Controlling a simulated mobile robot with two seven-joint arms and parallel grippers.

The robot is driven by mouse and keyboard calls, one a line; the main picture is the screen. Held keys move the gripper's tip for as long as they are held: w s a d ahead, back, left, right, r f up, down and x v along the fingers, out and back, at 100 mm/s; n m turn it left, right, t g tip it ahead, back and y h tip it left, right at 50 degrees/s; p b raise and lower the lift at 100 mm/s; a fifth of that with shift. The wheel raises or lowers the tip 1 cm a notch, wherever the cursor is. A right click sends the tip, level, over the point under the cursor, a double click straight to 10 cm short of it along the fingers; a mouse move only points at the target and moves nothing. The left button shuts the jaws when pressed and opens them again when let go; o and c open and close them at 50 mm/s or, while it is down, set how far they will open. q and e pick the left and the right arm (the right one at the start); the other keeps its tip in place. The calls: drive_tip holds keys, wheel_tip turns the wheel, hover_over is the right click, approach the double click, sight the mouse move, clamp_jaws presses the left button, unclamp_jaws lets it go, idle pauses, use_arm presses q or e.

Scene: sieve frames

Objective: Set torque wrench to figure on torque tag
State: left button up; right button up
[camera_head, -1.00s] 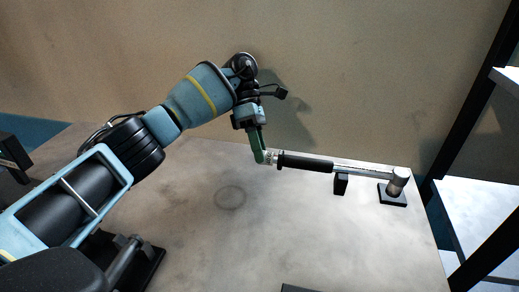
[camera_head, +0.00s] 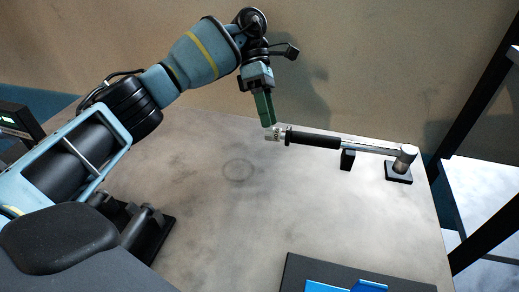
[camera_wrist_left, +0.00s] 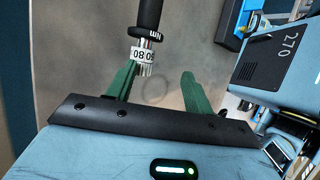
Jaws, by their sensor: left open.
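The torque wrench lies level across the far part of the table, with a black handle (camera_head: 313,140), a silver shaft and a head on a stand at the right. Its ringed setting collar (camera_head: 276,135) is at the left end. My left gripper (camera_head: 267,122) has green fingers and is just behind and above this collar. In the left wrist view the open fingers (camera_wrist_left: 163,70) stand apart, with the collar (camera_wrist_left: 143,54) near the left finger; contact is unclear. The collar shows figures that look like 60 and 80, with "Nm" above. No torque tag is clearly identifiable. My right gripper is out of view.
A dark tray (camera_head: 292,274) with blue contents is at the front edge of the head view. A small black support (camera_head: 347,160) stands under the shaft. A blue surface marked 270 (camera_wrist_left: 270,60) shows at right in the wrist view. The mid-table is clear.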

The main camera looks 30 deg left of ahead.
use_arm(q)
drive_tip(key=shift+s+d, duration=0.25)
drive_tip(key=shift+s, duration=0.5)
drive_tip(key=s+d+r, duration=0.1)
drive_tip(key=s+d, duration=0.4)
drive_tip(key=s, duration=0.7)
drive_tip(key=shift+d, duration=0.15)
drive_tip(key=shift+r, duration=0.1)
